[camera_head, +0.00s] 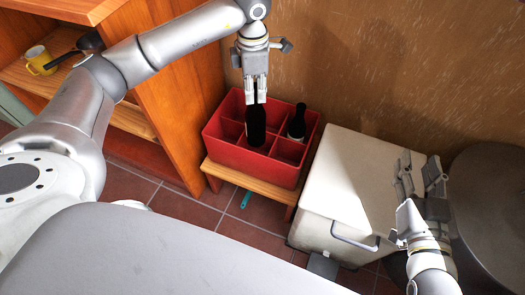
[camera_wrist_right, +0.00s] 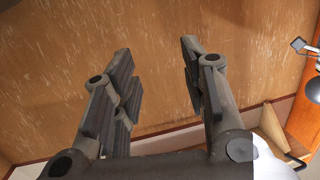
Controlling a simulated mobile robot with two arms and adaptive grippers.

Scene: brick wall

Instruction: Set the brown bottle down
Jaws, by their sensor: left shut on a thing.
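The brown bottle (camera_head: 256,128), very dark in this light, hangs upright under my left gripper (camera_head: 256,92), which is shut on its neck. The bottle is over or inside a middle compartment of the red divided crate (camera_head: 225,150); I cannot tell whether its base touches the crate floor. A second dark bottle (camera_head: 297,123) with a pale label stands in a compartment to the right. My right gripper (camera_head: 420,172) is at the right, above the white box's right side. In the right wrist view its fingers (camera_wrist_right: 157,62) are apart with nothing between them.
The crate sits on a low wooden stool (camera_head: 240,180) against the brown wall. A wooden shelf (camera_head: 165,80) with a yellow mug (camera_head: 40,60) is at left. A white box (camera_head: 345,180) with a handle and a dark round object (camera_head: 490,200) are at right.

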